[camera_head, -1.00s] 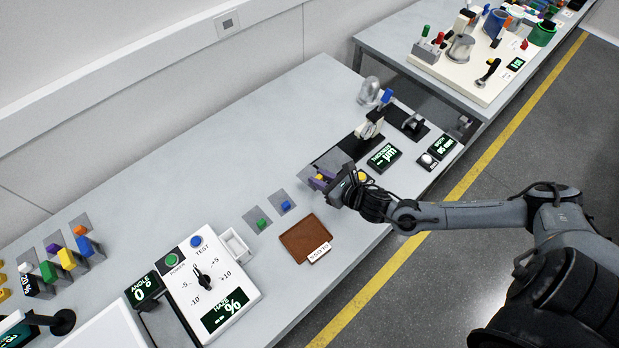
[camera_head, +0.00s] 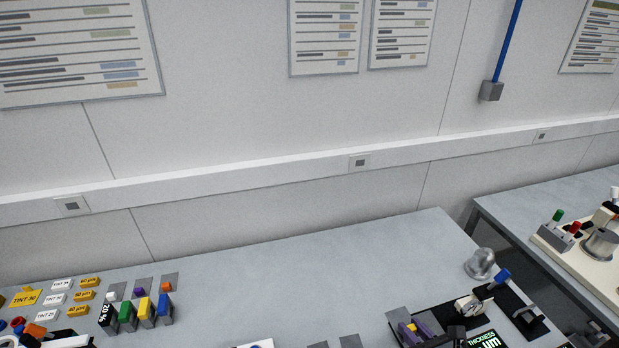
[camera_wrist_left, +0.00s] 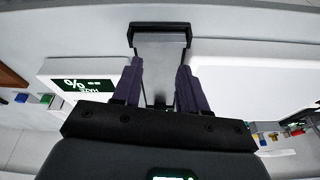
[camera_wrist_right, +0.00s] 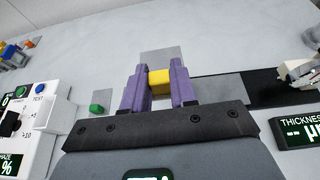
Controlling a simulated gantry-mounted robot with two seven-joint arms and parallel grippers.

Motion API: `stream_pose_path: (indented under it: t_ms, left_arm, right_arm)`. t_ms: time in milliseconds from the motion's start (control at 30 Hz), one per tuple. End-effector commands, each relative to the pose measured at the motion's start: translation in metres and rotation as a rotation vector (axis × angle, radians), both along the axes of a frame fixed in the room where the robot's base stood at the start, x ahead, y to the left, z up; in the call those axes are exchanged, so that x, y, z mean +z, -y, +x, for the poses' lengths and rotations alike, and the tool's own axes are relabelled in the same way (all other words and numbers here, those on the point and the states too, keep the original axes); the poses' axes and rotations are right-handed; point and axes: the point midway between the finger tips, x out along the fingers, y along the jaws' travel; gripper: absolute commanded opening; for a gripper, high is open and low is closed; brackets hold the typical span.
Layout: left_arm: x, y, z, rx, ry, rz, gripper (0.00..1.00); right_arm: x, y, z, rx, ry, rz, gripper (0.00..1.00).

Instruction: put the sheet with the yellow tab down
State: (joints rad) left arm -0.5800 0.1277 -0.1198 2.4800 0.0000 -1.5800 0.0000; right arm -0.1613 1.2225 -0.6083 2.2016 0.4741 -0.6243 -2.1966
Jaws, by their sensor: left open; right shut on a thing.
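In the right wrist view my right gripper (camera_wrist_right: 159,85) is shut on the yellow tab (camera_wrist_right: 160,79). A grey see-through sheet (camera_wrist_right: 163,57) shows just beyond the tab. In the head view the right gripper (camera_head: 416,330) is at the bottom edge with the yellow tab (camera_head: 412,327) between its purple fingers, beside a grey square (camera_head: 397,317). I cannot tell whether the sheet touches the bench. My left gripper (camera_wrist_left: 159,66) is open in the left wrist view, over a grey part with a black frame; the head view does not show it.
A thickness gauge display (camera_wrist_right: 303,130) and black base lie right of the right gripper. A green-tabbed sheet (camera_wrist_right: 97,108) and the haze meter (camera_wrist_right: 38,110) are to its left. Tabbed sheets (camera_head: 145,308) stand at the head view's lower left. The bench behind is clear.

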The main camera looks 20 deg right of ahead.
Motion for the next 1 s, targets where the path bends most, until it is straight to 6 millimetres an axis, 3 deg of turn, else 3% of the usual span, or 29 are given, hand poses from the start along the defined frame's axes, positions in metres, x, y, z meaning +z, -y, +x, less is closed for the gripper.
stream_pose_path:
  t_ms: [33,200,500,667,733,867,1000]
  left_arm:
    - [0.0,0.0,0.0,0.0,0.0,0.0,0.43]
    - [0.0,0.001,0.0,0.003,-0.001,-0.005,0.43]
    - [0.0,0.003,0.0,0.009,-0.001,-0.012,0.43]
    - [0.0,0.003,0.0,0.008,-0.001,-0.013,0.43]
    - [0.0,0.003,0.0,0.008,-0.001,-0.012,0.43]
    - [0.001,0.002,0.0,0.007,0.0,-0.011,0.43]
    - [0.024,0.001,-0.001,0.003,-0.007,-0.004,0.43]
  right_arm:
    - [0.01,-0.012,0.014,-0.017,0.012,0.012,0.0]
    - [0.025,-0.049,0.05,-0.06,0.005,0.013,0.0]
    - [0.033,-0.098,0.082,-0.074,0.0,0.007,0.0]
    - [0.026,-0.119,0.09,-0.069,-0.003,0.005,0.0]
    - [0.015,-0.128,0.09,-0.062,-0.006,0.004,0.0]
    - [-0.016,-0.121,0.083,-0.046,-0.007,-0.003,0.0]
    - [0.01,-0.124,0.076,-0.032,-0.003,0.003,0.0]
